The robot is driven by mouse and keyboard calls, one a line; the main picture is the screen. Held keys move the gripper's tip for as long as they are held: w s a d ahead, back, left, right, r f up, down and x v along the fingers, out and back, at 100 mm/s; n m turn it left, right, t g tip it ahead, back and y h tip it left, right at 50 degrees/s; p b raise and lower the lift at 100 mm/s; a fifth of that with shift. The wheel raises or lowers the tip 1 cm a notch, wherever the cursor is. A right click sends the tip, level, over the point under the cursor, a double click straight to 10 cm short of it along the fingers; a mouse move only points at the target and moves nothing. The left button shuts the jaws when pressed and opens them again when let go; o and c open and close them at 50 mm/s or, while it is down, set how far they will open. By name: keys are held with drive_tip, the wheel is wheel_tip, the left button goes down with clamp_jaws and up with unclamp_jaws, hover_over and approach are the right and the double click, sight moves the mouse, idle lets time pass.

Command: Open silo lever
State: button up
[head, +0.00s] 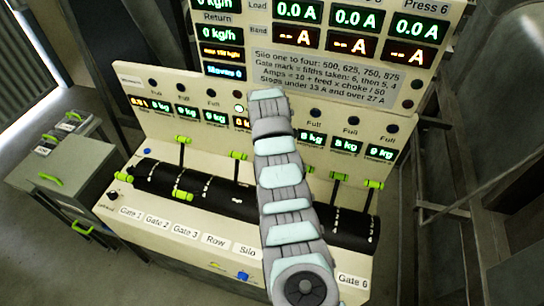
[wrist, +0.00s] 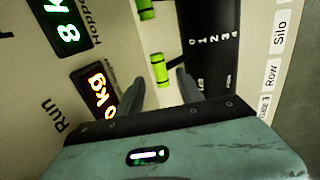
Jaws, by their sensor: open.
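The Silo label (head: 246,250) is on the front panel of the cream console, just left of my arm; it also shows at the right of the wrist view (wrist: 280,40). A black lever with a green handle (head: 238,155) stands up from the black drum left of my arm. In the wrist view, a green handle (wrist: 160,68) lies just ahead of my gripper (wrist: 161,86), between the lines of its two fingers. The gripper is open. I cannot tell whether that handle is the Row or Silo lever. In the head view my arm hides the gripper and the console's middle.
Other green-handled levers stand close by: one to the left (head: 183,140), others to the right (head: 340,176). Another green handle (wrist: 145,12) is near in the wrist view. Lit displays (head: 312,138) line the panel behind. A grey cabinet (head: 68,180) stands at the left.

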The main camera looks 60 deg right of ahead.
drive_tip(key=f, duration=0.2)
drive_tip(key=d+f, duration=0.1)
drive_tip(key=f, duration=0.1)
drive_tip(key=shift+w, duration=0.1)
drive_tip(key=shift+f, duration=0.5)
drive_tip(key=shift+f, duration=0.1)
clamp_jaws()
idle(1.2)
